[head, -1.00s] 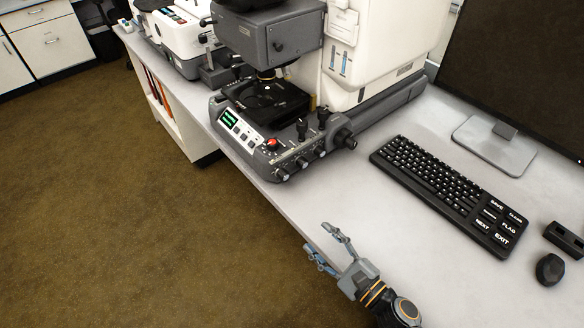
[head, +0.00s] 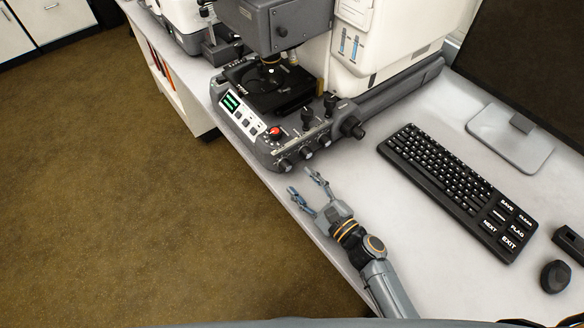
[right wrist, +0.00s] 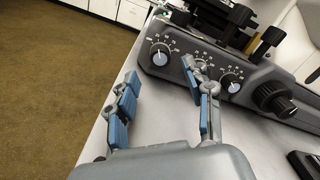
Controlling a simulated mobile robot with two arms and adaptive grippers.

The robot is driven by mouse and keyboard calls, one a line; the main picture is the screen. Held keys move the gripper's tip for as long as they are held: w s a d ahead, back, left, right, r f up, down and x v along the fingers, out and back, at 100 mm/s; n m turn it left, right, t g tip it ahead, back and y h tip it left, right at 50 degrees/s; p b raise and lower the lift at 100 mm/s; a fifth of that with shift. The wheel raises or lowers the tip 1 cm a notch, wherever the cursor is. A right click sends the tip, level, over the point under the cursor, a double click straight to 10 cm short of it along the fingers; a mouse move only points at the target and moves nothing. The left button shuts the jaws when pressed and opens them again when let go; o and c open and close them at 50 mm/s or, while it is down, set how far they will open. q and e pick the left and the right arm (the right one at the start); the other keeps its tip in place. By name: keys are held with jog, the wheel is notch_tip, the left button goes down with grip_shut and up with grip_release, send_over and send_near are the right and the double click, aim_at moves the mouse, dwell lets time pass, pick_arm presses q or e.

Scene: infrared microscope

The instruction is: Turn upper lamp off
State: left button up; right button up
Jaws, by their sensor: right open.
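The infrared microscope (head: 262,30) stands on the bench, with a grey base and a control panel at its front left. The panel has a green display (head: 231,102), several buttons and a red knob (head: 274,132). Small dials (head: 285,165) line the front face; in the right wrist view, dials with white-blue centres (right wrist: 160,55) and printed scales show. I cannot tell which control is the upper lamp's. My right gripper (head: 305,182) is open and empty, in front of the dial row and apart from it in the head view. In the right wrist view one finger (right wrist: 200,80) overlaps the middle dial. My left gripper is not in view.
A black keyboard (head: 445,185), a mouse (head: 555,277) and a monitor stand (head: 510,140) are on the bench at right. A large black side knob (head: 353,128) sticks out of the base. The bench's front edge runs beside my right gripper, with open floor at left.

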aim_at(288, 169)
jog(key=x, duration=0.5)
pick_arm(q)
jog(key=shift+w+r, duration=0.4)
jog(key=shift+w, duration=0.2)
pick_arm(e)
grip_shut()
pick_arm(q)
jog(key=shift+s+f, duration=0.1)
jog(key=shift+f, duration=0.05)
